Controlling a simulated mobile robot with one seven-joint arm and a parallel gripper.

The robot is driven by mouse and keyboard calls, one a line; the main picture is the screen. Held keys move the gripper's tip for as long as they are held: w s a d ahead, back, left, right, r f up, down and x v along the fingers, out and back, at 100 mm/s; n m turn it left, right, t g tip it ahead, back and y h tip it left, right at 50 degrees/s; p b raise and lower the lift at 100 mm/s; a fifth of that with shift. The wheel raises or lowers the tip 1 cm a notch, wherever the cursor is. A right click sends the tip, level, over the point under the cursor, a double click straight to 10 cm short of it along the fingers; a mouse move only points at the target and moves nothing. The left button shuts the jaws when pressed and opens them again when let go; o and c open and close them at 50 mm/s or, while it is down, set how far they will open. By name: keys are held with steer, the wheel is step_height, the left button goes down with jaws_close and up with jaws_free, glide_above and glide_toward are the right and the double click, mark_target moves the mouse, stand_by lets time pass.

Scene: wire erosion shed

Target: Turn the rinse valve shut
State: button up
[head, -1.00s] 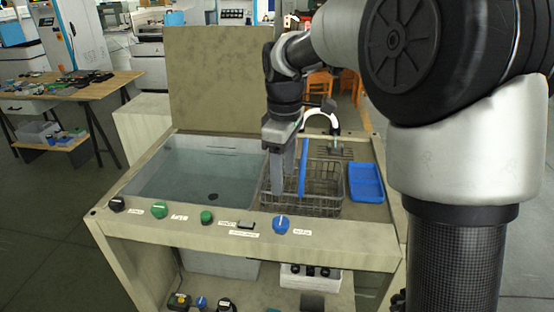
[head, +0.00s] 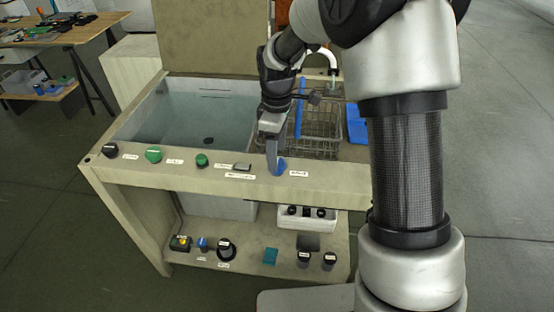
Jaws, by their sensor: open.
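A blue knob (head: 281,168) sits on the front ledge of the wash station, with a white label beside it too small to read. My gripper (head: 273,162) is open and points down at this knob. Its fingers cover the knob's left part; I cannot tell whether they touch it. Other controls on the ledge are a black knob (head: 110,150), a green knob (head: 153,155), a smaller green knob (head: 202,160) and a grey switch (head: 242,166). Their labels are unreadable, so I cannot tell by text which one is the rinse valve.
A water-filled basin (head: 190,115) lies behind the ledge at left. A wire basket (head: 322,130) with a blue bar, a curved white spout (head: 331,58) and a blue tray (head: 357,124) are at right. A lower shelf (head: 245,240) holds several small controls. The floor in front is clear.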

steer(key=shift+f, duration=1.4)
steer(key=c, duration=1.1)
steer(key=shift+o, duration=0.2)
